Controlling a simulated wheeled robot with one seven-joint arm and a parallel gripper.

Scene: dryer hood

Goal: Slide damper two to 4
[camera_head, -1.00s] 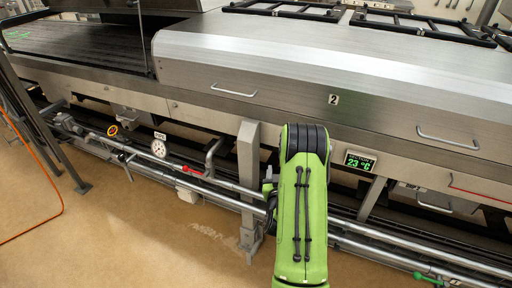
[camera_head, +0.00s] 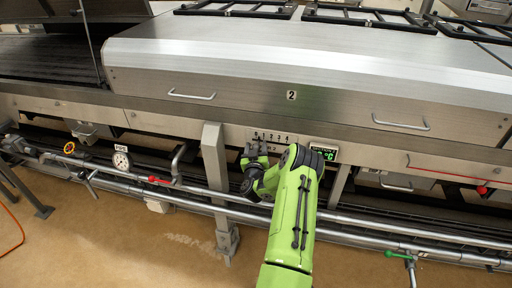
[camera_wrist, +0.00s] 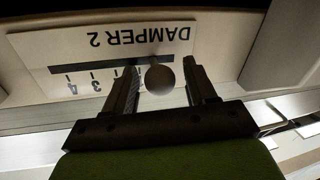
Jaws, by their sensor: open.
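The damper two plate (camera_wrist: 110,42) is a pale panel lettered "DAMPER 2", upside down in the wrist view, with a dark slot and number marks. Its round grey knob (camera_wrist: 160,79) is near the slot's right end in that view, the end away from the 4. The exact mark is hidden. My gripper (camera_wrist: 162,68) is open, with one finger on each side of the knob and gaps showing. The left finger covers part of the scale. In the head view, my gripper (camera_head: 255,152) is at the plate (camera_head: 272,137), just below its numbers.
A green-lit temperature display (camera_head: 323,155) is right of the plate. A grey post (camera_head: 216,180) stands to the left. Pipes (camera_head: 370,226) with a gauge (camera_head: 121,160) run below. A red-knobbed rod (camera_head: 481,190) is at the right.

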